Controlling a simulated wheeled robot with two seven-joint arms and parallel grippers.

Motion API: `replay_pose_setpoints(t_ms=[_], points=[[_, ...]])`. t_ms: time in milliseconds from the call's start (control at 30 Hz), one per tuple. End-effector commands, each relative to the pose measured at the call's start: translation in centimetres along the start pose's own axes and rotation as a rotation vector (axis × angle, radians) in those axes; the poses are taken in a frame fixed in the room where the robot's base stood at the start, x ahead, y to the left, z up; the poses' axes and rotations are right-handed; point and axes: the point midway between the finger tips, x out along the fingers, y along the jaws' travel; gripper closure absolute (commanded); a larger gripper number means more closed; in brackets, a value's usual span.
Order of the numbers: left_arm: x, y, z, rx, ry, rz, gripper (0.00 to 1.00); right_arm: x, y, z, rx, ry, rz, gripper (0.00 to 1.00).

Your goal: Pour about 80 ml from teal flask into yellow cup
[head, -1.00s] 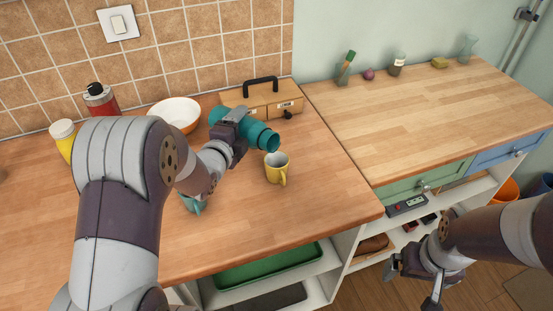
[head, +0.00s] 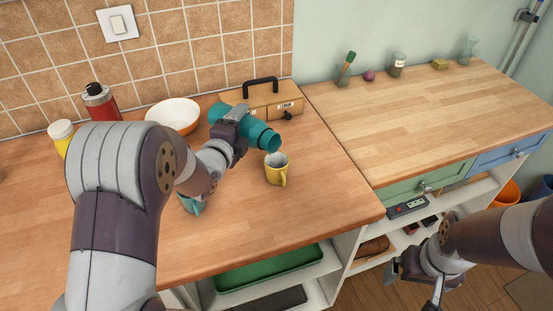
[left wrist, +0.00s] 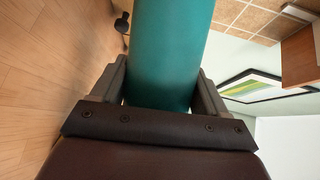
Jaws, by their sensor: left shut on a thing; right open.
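The teal flask (head: 262,135) is tilted steeply, close to lying on its side, with its mouth end to the right and lower than its base. My left gripper (head: 232,124) is shut around its body, which also fills the middle of the left wrist view (left wrist: 168,50). The yellow cup (head: 276,172) stands upright on the wooden counter, handle toward the front right. The flask's mouth is above and slightly left of the cup's opening. I cannot make out any stream or the liquid level. My right gripper (head: 418,278) is open and empty, low at the right, beyond the counter edge.
A wooden drawer box (head: 283,103) with a black handle is behind the flask. A white bowl (head: 174,114), a red bottle (head: 101,103) and a yellow-bodied jar (head: 62,136) stand at the back left. A teal object (head: 191,205) is partly hidden beside my left arm. The right worktop (head: 430,105) is mostly clear.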

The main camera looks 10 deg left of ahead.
Motion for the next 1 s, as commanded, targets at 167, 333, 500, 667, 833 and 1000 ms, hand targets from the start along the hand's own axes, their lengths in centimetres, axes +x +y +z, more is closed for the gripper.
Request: replay_pose_setpoints(t_ms=[167,333,500,667,833,1000], points=[[-0.02,-0.23,-0.15,0.004,0.0,-0.006,0.82,0.06,0.0,0.0,0.0,0.0,0.0,0.01],[-0.18,-0.25,-0.17,0.009,-0.001,-0.008,0.82,0.16,0.0,0.02,0.0,0.0,0.0,0.01],[-0.26,-0.28,-0.21,0.015,-0.002,-0.011,0.82,0.29,0.0,0.04,0.0,0.0,0.0,0.01],[-0.32,-0.34,-0.23,0.022,-0.003,-0.013,0.82,0.41,0.0,0.05,0.0,0.0,0.0,0.01],[-0.35,-0.42,-0.25,0.03,-0.004,-0.017,0.82,0.54,0.0,0.06,0.0,0.0,0.0,0.01],[-0.38,-0.52,-0.27,0.039,-0.005,-0.02,0.82,0.68,0.0,0.08,0.0,0.0,0.0,0.01]])
